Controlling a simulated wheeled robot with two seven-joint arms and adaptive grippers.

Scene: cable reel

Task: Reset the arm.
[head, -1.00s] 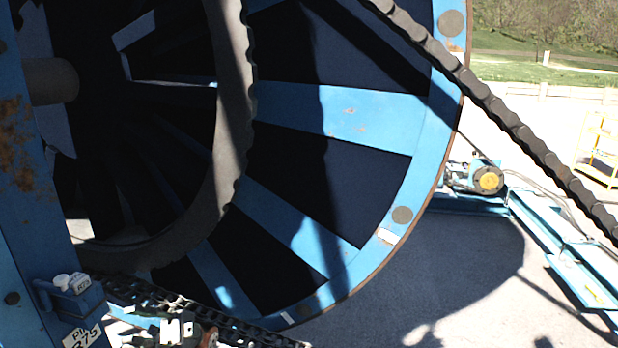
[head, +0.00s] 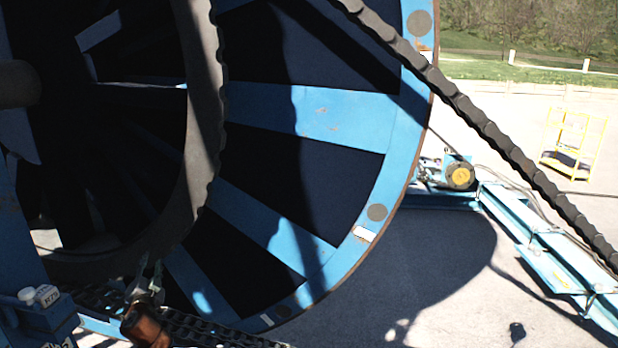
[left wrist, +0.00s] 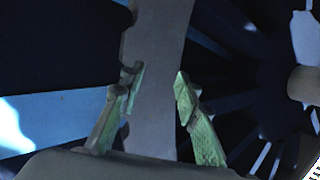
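My left gripper (head: 147,280) shows small at the bottom left of the head view, low in front of the big blue reel (head: 265,108). In the left wrist view its two greenish fingers (left wrist: 158,88) stand apart with nothing between them that I can see gripped. A grey ring (left wrist: 160,45) of the reel passes behind the fingers there. It also shows in the head view (head: 203,95). I cannot tell how far the fingers are from it. My right gripper is in neither view.
A heavy dark chain (head: 490,130) runs diagonally down to the right. Another chain (head: 215,332) lies along the bottom. A blue frame (head: 535,235) with a motor (head: 459,176) stands at right. A yellow rack (head: 573,140) stands farther back. Pavement (head: 440,290) between is open.

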